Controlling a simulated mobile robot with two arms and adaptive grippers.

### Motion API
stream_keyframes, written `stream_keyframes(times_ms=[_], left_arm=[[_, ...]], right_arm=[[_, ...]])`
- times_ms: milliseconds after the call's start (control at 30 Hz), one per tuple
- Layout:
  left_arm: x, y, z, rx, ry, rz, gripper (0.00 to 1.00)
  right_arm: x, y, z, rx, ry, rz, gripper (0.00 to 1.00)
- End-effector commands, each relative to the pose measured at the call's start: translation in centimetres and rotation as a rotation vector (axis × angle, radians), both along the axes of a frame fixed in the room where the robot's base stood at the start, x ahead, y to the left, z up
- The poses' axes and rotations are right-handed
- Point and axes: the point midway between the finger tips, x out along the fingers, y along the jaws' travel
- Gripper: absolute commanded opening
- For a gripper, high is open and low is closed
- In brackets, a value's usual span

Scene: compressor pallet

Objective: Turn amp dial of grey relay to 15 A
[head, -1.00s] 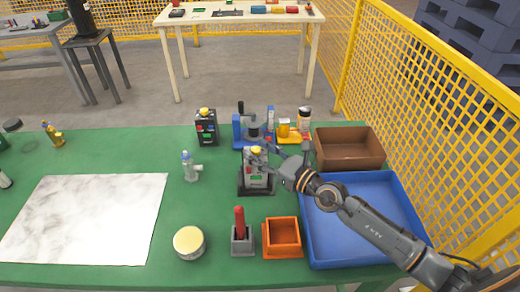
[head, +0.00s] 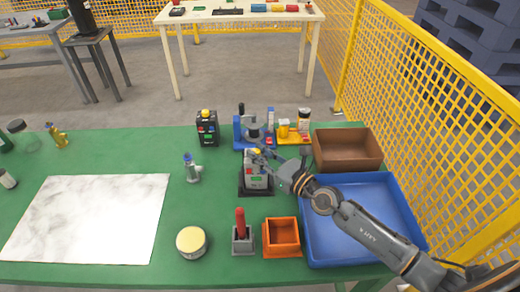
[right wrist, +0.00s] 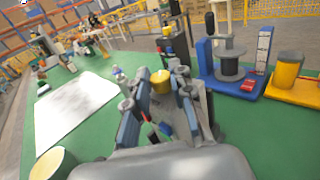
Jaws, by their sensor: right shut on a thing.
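The grey relay (head: 256,180) stands upright on a dark base in the middle of the green table. Its yellow dial (head: 252,152) is on top, partly covered by my right gripper (head: 258,155), which reaches in from the right. In the right wrist view the yellow dial (right wrist: 160,79) shows between the two fingertips of the right gripper (right wrist: 158,88), which is shut on it. The dial's scale and pointer cannot be read. A red part and a blue part show on the relay's face below the fingers. My left gripper is not in view.
A black relay (head: 207,130) with a yellow top stands behind left. A blue stand (head: 240,134) and yellow fixture (head: 292,139) are close behind. A blue tray (head: 360,220), brown box (head: 347,165) and orange bin (head: 282,237) lie right and in front. A pale sheet covers the left.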

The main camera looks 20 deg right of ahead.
Motion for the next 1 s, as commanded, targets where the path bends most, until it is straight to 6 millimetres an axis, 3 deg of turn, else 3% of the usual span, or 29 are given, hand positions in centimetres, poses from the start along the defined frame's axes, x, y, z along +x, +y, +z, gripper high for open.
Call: stream_keyframes(times_ms=[167, 200, 300, 667, 1000], left_arm=[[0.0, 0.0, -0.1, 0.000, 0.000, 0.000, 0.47], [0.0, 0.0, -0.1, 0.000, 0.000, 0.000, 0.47], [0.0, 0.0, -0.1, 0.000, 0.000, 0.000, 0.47], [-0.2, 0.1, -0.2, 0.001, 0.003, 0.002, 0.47], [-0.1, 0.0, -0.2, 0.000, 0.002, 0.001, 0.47]], right_arm=[[0.0, 0.0, 0.0, 0.000, -0.003, 0.000, 0.00], [0.0, 0.0, 0.0, 0.000, -0.003, 0.000, 0.31], [0.0, 0.0, 0.0, 0.000, -0.003, 0.000, 0.47], [-0.3, -0.2, 0.0, -0.001, -0.002, 0.000, 0.47], [-4.8, -2.5, -0.1, -0.008, -0.001, 0.003, 0.47]])
